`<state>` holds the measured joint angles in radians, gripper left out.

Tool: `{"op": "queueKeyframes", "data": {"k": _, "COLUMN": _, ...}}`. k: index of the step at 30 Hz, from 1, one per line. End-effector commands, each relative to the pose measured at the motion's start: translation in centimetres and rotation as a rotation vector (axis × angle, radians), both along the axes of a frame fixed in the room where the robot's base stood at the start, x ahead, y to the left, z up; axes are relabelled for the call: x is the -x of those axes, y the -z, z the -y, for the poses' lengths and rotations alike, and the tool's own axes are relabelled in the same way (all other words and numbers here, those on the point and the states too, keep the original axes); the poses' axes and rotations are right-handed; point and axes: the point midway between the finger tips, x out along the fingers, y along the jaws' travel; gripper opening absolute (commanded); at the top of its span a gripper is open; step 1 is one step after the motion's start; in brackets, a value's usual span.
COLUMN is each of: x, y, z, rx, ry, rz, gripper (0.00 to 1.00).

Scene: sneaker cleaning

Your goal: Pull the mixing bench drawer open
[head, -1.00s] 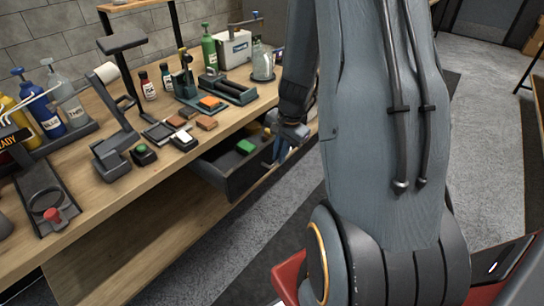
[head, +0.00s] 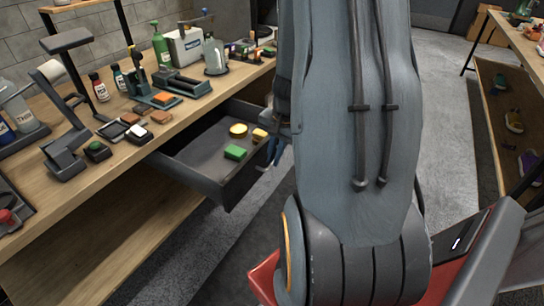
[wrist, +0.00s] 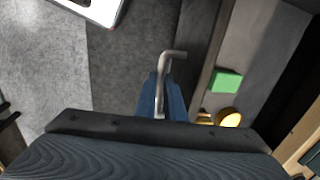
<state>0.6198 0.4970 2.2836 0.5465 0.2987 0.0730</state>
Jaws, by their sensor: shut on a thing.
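The dark drawer (head: 203,156) of the wooden mixing bench (head: 75,195) stands well out from the bench front in the head view. It holds a green block (head: 235,152), a round yellow item (head: 238,130) and another yellow-orange item (head: 259,135). My blue-fingered gripper (head: 271,156) is at the drawer's front, partly hidden by my arm. In the wrist view my gripper (wrist: 157,96) is shut on the metal drawer handle (wrist: 164,82). The drawer front and the green block (wrist: 225,82) lie to the right of it.
Bottles, brushes, small blocks and a white box (head: 187,46) stand on the bench top. Grey floor (head: 240,245) is free below and in front of the drawer. At the right is a wooden shelf unit (head: 495,140) with shoes in it.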

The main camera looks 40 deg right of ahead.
Motion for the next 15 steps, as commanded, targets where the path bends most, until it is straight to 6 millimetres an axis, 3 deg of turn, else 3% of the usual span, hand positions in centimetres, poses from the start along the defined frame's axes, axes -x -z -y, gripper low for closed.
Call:
{"op": "queueKeyframes", "data": {"k": 7, "x": -0.03, "y": -0.04, "z": 0.03, "rx": 0.001, "ry": 0.000, "rz": 0.001, "gripper": 0.00}}
{"op": "queueKeyframes", "data": {"k": 8, "x": -0.04, "y": -0.03, "z": 0.03, "rx": 0.001, "ry": 0.000, "rz": 0.001, "gripper": 0.14}}
{"op": "queueKeyframes", "data": {"k": 9, "x": -0.04, "y": -0.03, "z": 0.03, "rx": 0.001, "ry": 0.000, "rz": 0.001, "gripper": 0.17}}
{"op": "queueKeyframes", "data": {"k": 15, "x": -0.03, "y": -0.03, "z": 0.01, "rx": 0.001, "ry": 0.000, "rz": 0.000, "gripper": 0.17}}
